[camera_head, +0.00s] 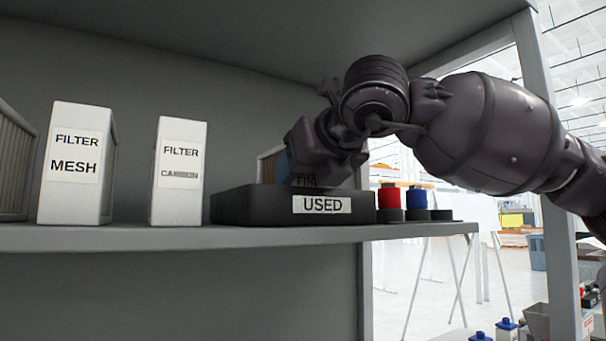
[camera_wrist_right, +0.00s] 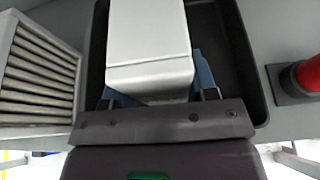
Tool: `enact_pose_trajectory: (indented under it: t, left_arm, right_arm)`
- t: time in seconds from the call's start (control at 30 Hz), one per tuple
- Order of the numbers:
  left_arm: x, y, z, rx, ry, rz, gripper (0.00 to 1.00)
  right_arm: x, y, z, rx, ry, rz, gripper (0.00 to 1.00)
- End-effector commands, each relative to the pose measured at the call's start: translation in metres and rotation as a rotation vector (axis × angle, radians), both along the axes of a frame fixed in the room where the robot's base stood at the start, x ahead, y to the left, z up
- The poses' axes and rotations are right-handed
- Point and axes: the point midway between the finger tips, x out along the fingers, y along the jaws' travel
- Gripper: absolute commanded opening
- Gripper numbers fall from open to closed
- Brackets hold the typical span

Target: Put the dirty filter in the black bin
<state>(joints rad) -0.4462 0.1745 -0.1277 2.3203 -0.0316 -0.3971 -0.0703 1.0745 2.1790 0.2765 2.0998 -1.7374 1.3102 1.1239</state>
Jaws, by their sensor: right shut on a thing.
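The black bin (camera_head: 255,206), labelled USED, sits on the shelf. Its dark wall also shows in the right wrist view (camera_wrist_right: 240,65). My right gripper (camera_head: 300,172) is at the bin, mostly hidden behind its own wrist. In the right wrist view its blue fingers (camera_wrist_right: 155,95) are shut on a pale box-shaped filter (camera_wrist_right: 150,55), which is within the bin's outline. Whether the filter touches the bin floor is hidden. My left gripper is not in view.
Filter boxes marked MESH (camera_head: 75,165) and CARBON (camera_head: 180,175) stand upright left of the bin. A slatted filter (camera_wrist_right: 40,75) stands close beside the bin. Red (camera_head: 389,199) and blue (camera_head: 417,198) capped items stand right of it, near the shelf's end and post.

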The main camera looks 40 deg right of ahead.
Motion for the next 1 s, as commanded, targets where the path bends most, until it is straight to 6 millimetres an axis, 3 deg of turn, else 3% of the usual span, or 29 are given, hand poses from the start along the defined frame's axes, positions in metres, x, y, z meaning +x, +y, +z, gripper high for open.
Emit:
enact_pose_trajectory:
  t: [0.17, 0.2, 0.33, 0.7, 1.0]
  left_arm:
    - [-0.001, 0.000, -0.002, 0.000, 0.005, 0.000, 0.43]
    - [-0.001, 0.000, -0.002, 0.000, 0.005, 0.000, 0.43]
    - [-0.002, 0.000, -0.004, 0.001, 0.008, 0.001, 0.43]
    - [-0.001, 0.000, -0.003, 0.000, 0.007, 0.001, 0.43]
    - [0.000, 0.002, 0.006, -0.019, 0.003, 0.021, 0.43]
  right_arm:
    - [0.000, 0.000, -0.002, 0.000, 0.000, 0.001, 0.24]
    - [0.000, 0.000, -0.002, 0.000, 0.001, 0.000, 0.58]
    - [0.000, 0.000, -0.002, 0.000, 0.001, -0.001, 0.78]
    - [-0.002, 0.000, 0.002, 0.000, -0.001, 0.000, 0.79]
    - [-0.048, 0.011, 0.025, -0.001, -0.012, 0.001, 0.79]
